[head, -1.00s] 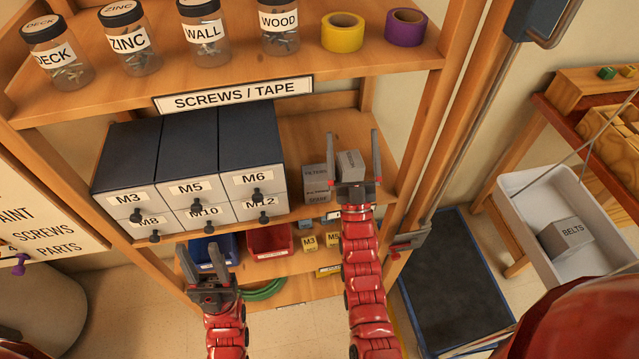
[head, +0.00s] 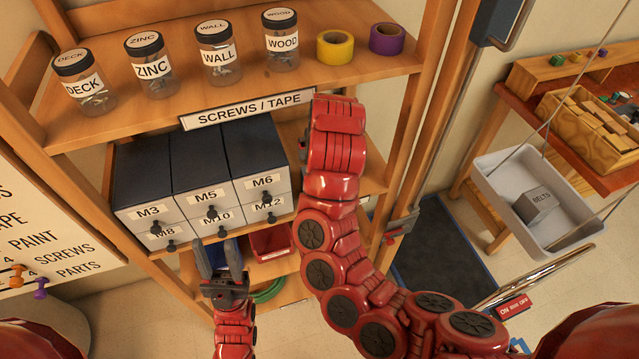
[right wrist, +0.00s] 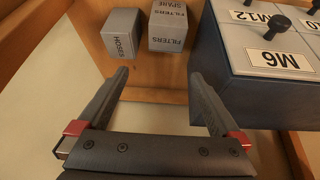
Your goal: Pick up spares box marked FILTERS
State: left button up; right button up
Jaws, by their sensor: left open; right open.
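In the right wrist view a small grey box marked FILTERS (right wrist: 168,38) stands on the wooden shelf, beyond my open fingers. A similar grey box marked HOSES (right wrist: 122,35) is beside it on the left, with a narrow gap between them. My right gripper (right wrist: 158,95) is open and empty, apart from both boxes. In the head view my right arm hides both boxes and its own gripper. My left gripper (head: 217,252) is open and empty, low in front of the shelving.
The drawer cabinet (head: 205,175) stands close to the FILTERS box; its M6 corner (right wrist: 270,62) is near my right finger. Jars and tape rolls (head: 335,47) line the shelf above. A grey tray (head: 490,175) with a BELTS box (head: 537,205) is at right.

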jog(key=shift+g, duration=0.5)
jog(key=b+x, duration=0.1)
jog(key=x, duration=0.2)
jog(key=s+b+x, duration=0.1)
jog(key=b+x, duration=0.1)
jog(key=x, duration=0.1)
jog(key=s+b+x, duration=0.1)
jog(key=b+x, duration=0.1)
jog(key=x, duration=0.1)
jog(key=shift+a+f, duration=0.15)
jog(key=shift+f, duration=0.2)
jog(key=shift+w+f+p, duration=0.5)
jog(key=shift+f+p, duration=0.1)
jog(key=shift+p, duration=0.05)
jog(key=shift+a+f, duration=0.1)
jog(key=shift+f, duration=0.2)
jog(key=p+x, duration=0.3)
jog(key=x, duration=0.1)
jog(key=shift+w+a+f, duration=0.1)
jog(key=shift+w+f, duration=0.1)
jog(key=shift+f, duration=0.3)
